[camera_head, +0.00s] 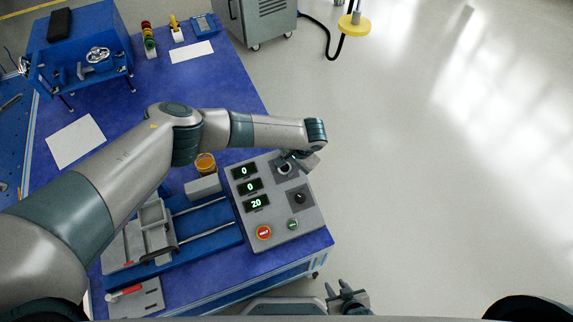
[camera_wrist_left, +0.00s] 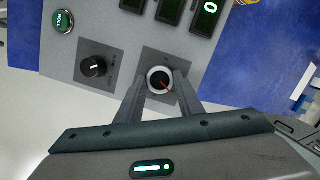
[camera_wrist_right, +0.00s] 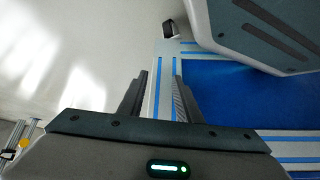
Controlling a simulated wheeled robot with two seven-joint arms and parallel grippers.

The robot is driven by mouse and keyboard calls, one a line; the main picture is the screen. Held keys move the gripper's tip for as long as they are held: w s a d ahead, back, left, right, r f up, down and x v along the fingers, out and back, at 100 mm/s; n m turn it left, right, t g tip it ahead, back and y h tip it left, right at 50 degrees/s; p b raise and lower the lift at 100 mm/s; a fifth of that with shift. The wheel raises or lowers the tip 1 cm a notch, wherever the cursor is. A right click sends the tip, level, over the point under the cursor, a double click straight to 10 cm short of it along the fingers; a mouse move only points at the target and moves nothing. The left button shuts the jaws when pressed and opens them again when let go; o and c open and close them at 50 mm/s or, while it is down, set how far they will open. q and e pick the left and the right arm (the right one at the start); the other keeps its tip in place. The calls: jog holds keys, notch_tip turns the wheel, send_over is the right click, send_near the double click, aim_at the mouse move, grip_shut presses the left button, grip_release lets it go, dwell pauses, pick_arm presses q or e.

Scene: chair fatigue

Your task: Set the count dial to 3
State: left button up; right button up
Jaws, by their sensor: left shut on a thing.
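My right gripper (camera_head: 346,290) is open and empty, away from the panel.
A red button (camera_head: 263,232) and a green button (camera_head: 292,224) are at the panel's lower edge. Left of the panel is a blue-based fixture (camera_head: 212,232) with rails. The floor to the right is mostly clear.

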jog(key=shift+r, duration=0.1)
pick_arm(q)
jog(key=shift+s+n+p, duration=0.1)
jog(key=shift+n+p, duration=0.2)
jog(key=shift+p, duration=0.3)
jog(key=n+p, duration=0.3)
jog(key=p, duration=0.1)
jog(key=shift+a+g+h, duration=0.1)
jog(key=shift+g+h, duration=0.2)
jog(key=n+p, duration=0.3)
jog(key=n, duration=0.1)
jog(key=shift+a+r+n+h, duration=0.1)
jog(key=shift+n+h, duration=0.3)
jog(key=shift+n+h+p, duration=0.3)
jog(key=shift+n+p, duration=0.5)
jog(key=shift+n, duration=0.7)
pick_arm(e)
jog(key=s+d+f+g+h, duration=0.1)
jog(key=s+d+g, duration=0.2)
jog(key=s, duration=0.8)
jog(key=s+d+f+g, duration=0.1)
jog(key=s+d+g, duration=0.2)
jog(key=s, duration=0.8)
jog(key=shift+s+d+h, duration=0.2)
jog(key=shift+d+h, duration=0.2)
jog(key=shift+d, duration=0.8)
